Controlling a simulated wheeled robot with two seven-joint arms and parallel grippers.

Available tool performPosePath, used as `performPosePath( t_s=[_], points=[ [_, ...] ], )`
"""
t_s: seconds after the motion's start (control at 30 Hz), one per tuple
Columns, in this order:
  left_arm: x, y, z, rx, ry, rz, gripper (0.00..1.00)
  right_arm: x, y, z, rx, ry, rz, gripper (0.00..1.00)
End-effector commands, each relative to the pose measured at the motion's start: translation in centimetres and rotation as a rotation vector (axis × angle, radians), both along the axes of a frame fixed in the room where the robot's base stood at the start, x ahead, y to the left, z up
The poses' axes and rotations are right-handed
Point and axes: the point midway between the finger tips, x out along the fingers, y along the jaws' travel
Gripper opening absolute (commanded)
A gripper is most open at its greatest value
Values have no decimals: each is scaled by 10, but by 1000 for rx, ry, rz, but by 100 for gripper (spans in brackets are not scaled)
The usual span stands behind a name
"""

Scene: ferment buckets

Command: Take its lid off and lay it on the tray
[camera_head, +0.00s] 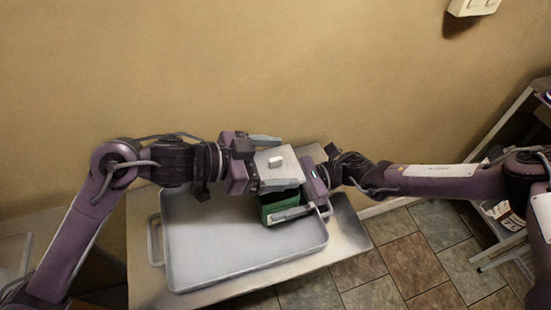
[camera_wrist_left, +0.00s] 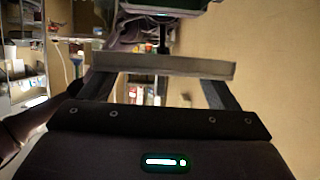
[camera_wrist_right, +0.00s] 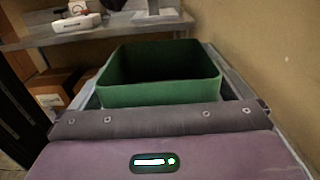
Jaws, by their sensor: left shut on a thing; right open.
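The green square bucket (camera_head: 281,205) stands below and partly behind the lid in the head view. In the right wrist view the bucket (camera_wrist_right: 160,90) is open at the top, with its dark inside showing. My right gripper (camera_head: 308,197) is open, with its fingers at the bucket's sides; contact cannot be told. The grey metal tray (camera_head: 235,250) lies in front and left.
The tray sits on a pale table (camera_head: 345,235) against a tan wall. The tray's left and front area is bare. A shelf rack (camera_head: 500,215) stands at the far right, and a white wall box (camera_head: 472,7) hangs above. The floor is tiled.

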Motion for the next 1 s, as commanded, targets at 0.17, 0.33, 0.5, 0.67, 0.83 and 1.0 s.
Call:
performPosePath(
  t_s=[0.17,0.33,0.5,0.67,0.83,1.0],
  points=[
    [0,0,-10,0,0,0,56,7,-19,-3,-2,-2,-4,100],
    [0,0,-25,-1,0,0,56,18,-53,-5,-1,-3,-6,100],
    [0,0,-37,-1,0,0,56,29,-86,-4,-1,-3,-5,100],
    [0,0,-43,-1,0,0,56,35,-106,-2,0,-1,-3,100],
    [0,0,-44,-1,0,0,56,37,-114,-1,0,-1,-1,100],
    [0,0,-44,-1,0,0,56,37,-114,0,0,-1,0,100]
  ],
)
